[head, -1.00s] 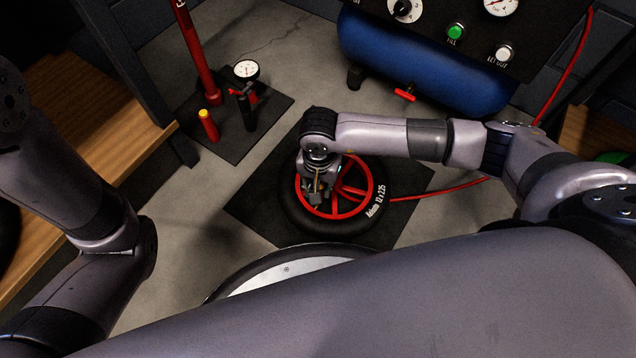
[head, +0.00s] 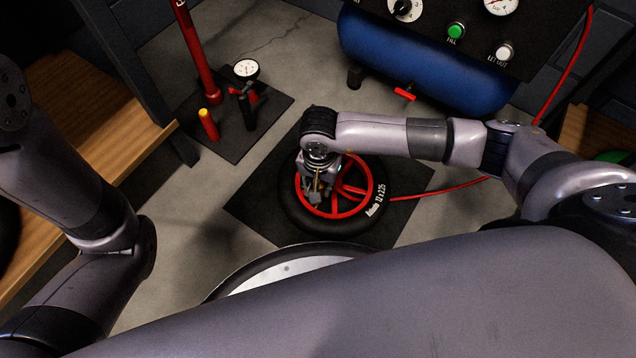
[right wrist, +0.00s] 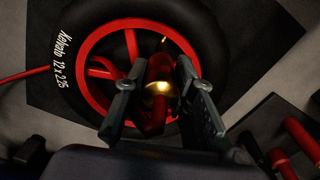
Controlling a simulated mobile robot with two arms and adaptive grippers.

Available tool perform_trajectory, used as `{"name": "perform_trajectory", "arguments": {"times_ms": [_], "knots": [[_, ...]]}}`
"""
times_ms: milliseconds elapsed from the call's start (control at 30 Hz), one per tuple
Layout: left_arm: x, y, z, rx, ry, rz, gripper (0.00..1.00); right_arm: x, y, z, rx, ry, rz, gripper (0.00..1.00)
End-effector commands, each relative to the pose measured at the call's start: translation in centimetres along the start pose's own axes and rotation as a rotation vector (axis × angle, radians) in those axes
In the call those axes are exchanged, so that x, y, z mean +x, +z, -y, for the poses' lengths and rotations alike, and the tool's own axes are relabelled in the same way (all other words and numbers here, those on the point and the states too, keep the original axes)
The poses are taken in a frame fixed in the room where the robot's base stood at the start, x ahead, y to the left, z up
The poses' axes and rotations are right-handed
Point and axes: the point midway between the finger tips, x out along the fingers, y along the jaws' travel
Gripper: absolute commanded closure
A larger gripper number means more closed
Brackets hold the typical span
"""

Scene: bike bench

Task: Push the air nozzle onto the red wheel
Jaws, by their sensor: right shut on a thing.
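The red wheel (head: 369,186) with its black tyre lies flat on a dark mat on the floor in the head view. It fills much of the right wrist view (right wrist: 88,99). My right gripper (head: 314,196) is over the wheel's left part, pointing down. In the right wrist view my right gripper (right wrist: 162,108) is shut on the air nozzle (right wrist: 158,74), a red piece with a shiny brass part. The nozzle's tip is close to the wheel's rim; whether it touches a valve I cannot tell. My left gripper is out of view.
The dark mat (head: 258,205) lies under the wheel. A red hose (head: 440,190) runs right from the wheel. A blue tank (head: 430,65) stands behind. A floor pump (head: 246,105) and a red-yellow tool (head: 208,125) stand on another mat at left.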

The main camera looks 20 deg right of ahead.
Motion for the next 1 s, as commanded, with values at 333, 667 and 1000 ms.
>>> {"name": "perform_trajectory", "arguments": {"times_ms": [333, 667, 1000], "knots": [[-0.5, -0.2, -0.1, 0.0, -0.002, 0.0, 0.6, 0.7, 0.0, 0.0, 0.0, 0.0, -0.001, 1.0], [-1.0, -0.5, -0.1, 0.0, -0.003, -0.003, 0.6, 1.3, 0.0, 0.0, 0.0, 0.0, -0.001, 1.0], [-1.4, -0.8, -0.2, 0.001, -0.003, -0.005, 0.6, 2.0, 0.0, 0.0, 0.0, 0.0, 0.0, 1.0]]}}
